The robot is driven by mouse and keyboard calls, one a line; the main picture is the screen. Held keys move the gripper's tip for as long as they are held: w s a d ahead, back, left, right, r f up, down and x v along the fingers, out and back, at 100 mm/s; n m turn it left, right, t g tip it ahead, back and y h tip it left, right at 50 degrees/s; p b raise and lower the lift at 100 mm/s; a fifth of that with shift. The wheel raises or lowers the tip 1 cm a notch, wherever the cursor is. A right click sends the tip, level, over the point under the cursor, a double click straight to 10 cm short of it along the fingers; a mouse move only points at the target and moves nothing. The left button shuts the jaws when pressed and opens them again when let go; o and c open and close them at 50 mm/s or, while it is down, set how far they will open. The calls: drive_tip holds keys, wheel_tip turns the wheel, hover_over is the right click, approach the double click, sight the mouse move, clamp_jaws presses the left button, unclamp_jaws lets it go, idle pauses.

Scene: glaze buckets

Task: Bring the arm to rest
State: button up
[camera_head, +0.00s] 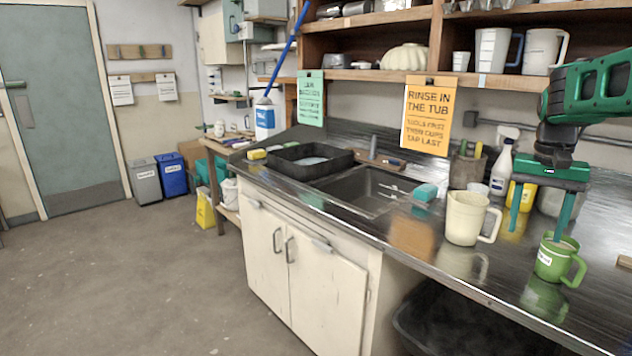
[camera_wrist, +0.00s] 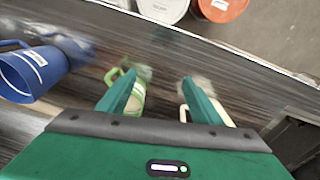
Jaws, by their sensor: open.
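My green arm reaches in from the right of the head view. My gripper (camera_head: 541,218) points down over the steel counter, its two fingers apart with nothing held between them. A green labelled cup (camera_head: 556,262) stands upright on the counter by the right finger, which overlaps its rim in the picture; I cannot tell whether they touch. A cream jug (camera_head: 468,218) stands left of the gripper. In the wrist view the open gripper (camera_wrist: 161,97) shows both fingers, with the green cup (camera_wrist: 137,100) by the left finger. The cream jug (camera_wrist: 188,112) is partly hidden behind the right finger.
The counter (camera_head: 600,230) holds a sink (camera_head: 370,190), a black tray (camera_head: 298,160), a teal sponge (camera_head: 425,192) and a spray bottle (camera_head: 502,168). A shelf (camera_head: 380,76) runs above. A blue jug (camera_wrist: 32,72) shows in the wrist view. The floor (camera_head: 150,270) at left is clear.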

drive_tip(key=s+a+f, duration=0.2)
drive_tip(key=s+f, duration=0.1)
drive_tip(key=s, duration=0.7)
drive_tip(key=s+a+f+n, duration=0.1)
drive_tip(key=s+f, duration=0.3)
drive_tip(key=s, duration=0.6)
drive_tip(key=s+a+f+y, duration=0.1)
drive_tip(key=s+a+f, duration=0.3)
drive_tip(key=s, duration=0.5)
drive_tip(key=shift+s+f, duration=0.25)
drive_tip(key=shift+s, duration=0.15)
drive_tip(key=shift+a, duration=0.1)
drive_tip(key=shift+w+f, duration=0.25)
drive_tip(key=shift+w, duration=0.4)
